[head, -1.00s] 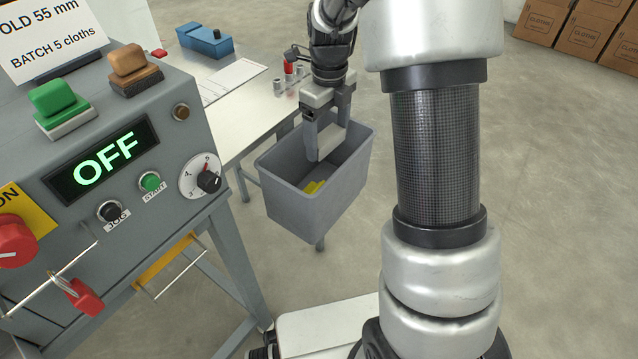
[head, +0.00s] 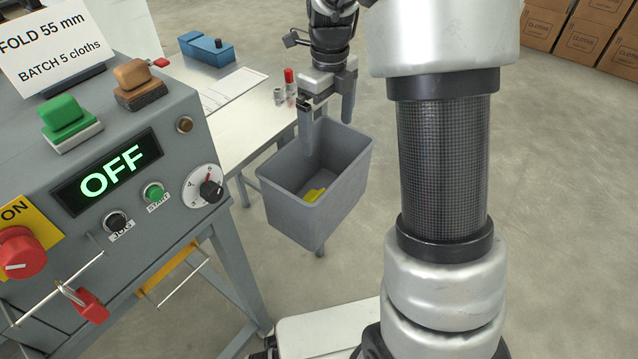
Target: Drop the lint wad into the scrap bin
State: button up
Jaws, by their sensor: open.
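The grey scrap bin (head: 296,212) stands open-topped at the end of the side table in the head view. My gripper (head: 328,135) is over the bin, pointing down. Its two fingers are spread wide with nothing between them; the left fingertip reaches below the rim line in the picture. A yellow piece (head: 315,194) lies on the bin floor. A dim greyish patch shows just behind the yellow piece; it may be the lint wad, but I cannot tell it clearly from the grey bin.
The grey machine panel (head: 120,170) with its lit OFF display fills the left. The side table (head: 240,122) behind the bin carries a blue box (head: 206,48), a sheet and small red-topped items. Cartons (head: 590,40) stand far right.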

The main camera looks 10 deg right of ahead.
notch_tip(320, 180, up, 12)
jog(key=p, duration=0.2)
jog(key=shift+p, duration=0.3)
jog(key=s+a+r+n+t, duration=0.1)
jog(key=s+r+n+t, duration=0.15)
jog(key=s+n, duration=1.05)
jog(key=s+a+r+n+t, duration=0.1)
jog(key=s+n+t, duration=0.2)
jog(key=s+n, duration=1)
notch_tip(320, 180, up, 18)
jog(key=w+n+p, duration=0.2)
jog(key=p, duration=1.5)
jog(key=shift+w+f+n+p, duration=0.15)
jog(key=shift+w+n+p, duration=0.15)
jog(key=shift+p, duration=0.1)
jog(key=shift+d, duration=0.1)
